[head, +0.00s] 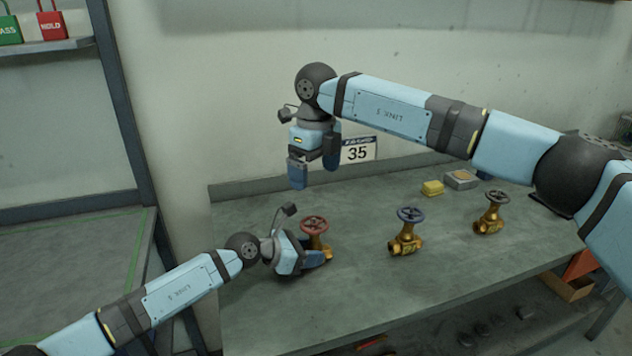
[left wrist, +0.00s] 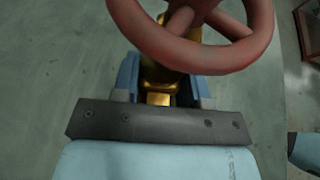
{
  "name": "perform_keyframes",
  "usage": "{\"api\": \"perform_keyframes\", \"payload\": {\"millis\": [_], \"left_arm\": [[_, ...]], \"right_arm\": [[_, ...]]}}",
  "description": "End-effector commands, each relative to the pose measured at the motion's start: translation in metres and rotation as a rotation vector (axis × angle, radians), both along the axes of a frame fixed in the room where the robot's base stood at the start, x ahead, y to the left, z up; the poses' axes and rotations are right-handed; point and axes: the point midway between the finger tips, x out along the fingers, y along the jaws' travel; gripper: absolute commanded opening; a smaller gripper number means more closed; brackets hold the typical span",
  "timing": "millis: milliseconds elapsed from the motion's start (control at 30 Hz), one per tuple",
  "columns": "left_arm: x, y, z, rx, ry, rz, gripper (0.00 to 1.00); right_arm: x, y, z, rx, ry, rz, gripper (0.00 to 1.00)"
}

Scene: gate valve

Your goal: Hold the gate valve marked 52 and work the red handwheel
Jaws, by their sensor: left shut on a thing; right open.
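A brass gate valve (head: 326,248) with a red handwheel (head: 314,225) stands on the workbench at the left. My left gripper (head: 318,258) is low beside it and shut on its body. In the left wrist view the red handwheel (left wrist: 190,52) is above the fingers and the brass body (left wrist: 160,86) sits between them. I cannot read a 52 on any valve. My right gripper (head: 314,172) is open and empty, pointing down, and appears above the red handwheel, apart from it.
A brass valve with a blue handwheel (head: 407,234) stands mid-bench. A yellow block (head: 432,188) and a grey box (head: 461,180) lie at the back. A 35 sign (head: 358,151) is on the wall. Bare bench (head: 330,305) lies in front.

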Motion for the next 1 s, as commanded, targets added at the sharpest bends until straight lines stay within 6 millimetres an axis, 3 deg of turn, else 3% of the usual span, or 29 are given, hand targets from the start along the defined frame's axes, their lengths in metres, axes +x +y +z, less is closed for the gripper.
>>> {"api": "perform_keyframes", "payload": {"millis": [167, 333, 533, 767, 1000], "left_arm": [[0.000, 0.000, -0.001, 0.001, 0.001, 0.000, 0.00], [0.000, 0.000, -0.001, 0.001, 0.001, 0.000, 0.00], [0.000, 0.000, 0.000, 0.000, 0.000, 0.000, 0.00], [0.000, 0.000, 0.000, 0.000, 0.000, 0.000, 0.00], [0.000, 0.000, 0.000, 0.000, 0.000, 0.000, 0.00]], "right_arm": [[-0.010, 0.014, -0.026, 0.178, 0.039, 0.077, 0.94], [-0.024, 0.031, -0.051, 0.501, 0.050, 0.169, 0.94], [-0.033, 0.030, -0.063, 0.873, -0.020, 0.239, 0.94], [-0.034, -0.003, -0.077, 1.205, -0.226, 0.285, 0.94], [-0.030, -0.067, -0.099, 1.383, -0.536, 0.249, 0.94]]}}
